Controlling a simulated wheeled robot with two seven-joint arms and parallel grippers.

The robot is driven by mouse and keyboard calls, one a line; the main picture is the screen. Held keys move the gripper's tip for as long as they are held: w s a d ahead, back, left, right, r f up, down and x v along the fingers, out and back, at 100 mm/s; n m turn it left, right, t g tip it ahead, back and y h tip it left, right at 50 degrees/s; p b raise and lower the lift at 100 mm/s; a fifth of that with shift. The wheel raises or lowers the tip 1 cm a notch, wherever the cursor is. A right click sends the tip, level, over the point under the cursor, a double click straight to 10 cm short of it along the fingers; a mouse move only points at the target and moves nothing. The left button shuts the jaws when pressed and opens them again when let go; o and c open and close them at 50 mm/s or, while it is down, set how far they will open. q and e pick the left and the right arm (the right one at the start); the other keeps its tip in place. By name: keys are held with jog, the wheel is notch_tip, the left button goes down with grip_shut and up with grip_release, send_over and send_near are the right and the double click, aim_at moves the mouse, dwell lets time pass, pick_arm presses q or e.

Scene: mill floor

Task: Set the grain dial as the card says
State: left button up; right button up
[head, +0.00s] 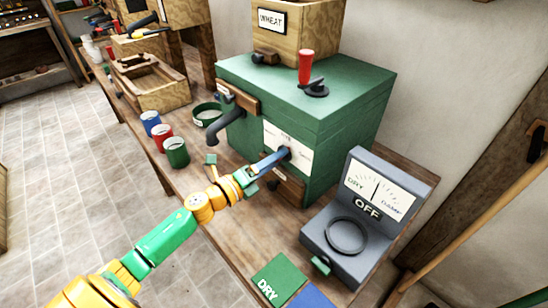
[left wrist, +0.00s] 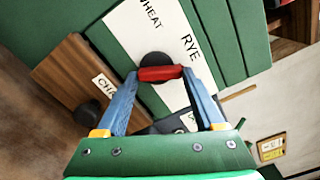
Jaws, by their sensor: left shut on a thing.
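The grain dial shows in the left wrist view as a dark round knob (left wrist: 153,62) with a red bar (left wrist: 160,74) across it. Its white plate (left wrist: 130,25) reads WHEAT and RYE; other lettering is cut off or hidden. My left gripper (left wrist: 163,78) is shut on the red bar, a blue finger at each end. In the head view the left gripper (head: 278,157) reaches the white plate (head: 299,158) on the front of the green mill (head: 345,125). A card reading WHEAT (head: 271,20) is on the wooden hopper (head: 316,30). My right gripper is not in view.
A grey meter (head: 340,249) marked DRY, with an OFF sign, stands right of the mill. A green DRY mat (head: 280,277) and a blue mat (head: 311,298) lie in front. Blue, red and green cups (head: 177,152) stand left. A red-handled crank (head: 305,68) tops the mill.

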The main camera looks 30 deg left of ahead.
pick_arm(q)
jog(key=n+p, duration=0.2)
jog(key=n, duration=0.4)
jog(key=n+p, duration=0.2)
jog(key=n, duration=0.5)
jog(key=shift+a+r+n+p, duration=0.2)
jog(key=shift+n+p, duration=0.1)
jog(key=shift+p, duration=0.05)
jog(key=shift+w+a+f+n+p, duration=0.1)
jog(key=shift+n+p, duration=0.25)
jog(key=shift+n, duration=1.35)
jog(key=o, duration=1.4)
jog(key=shift+v, duration=3.55)
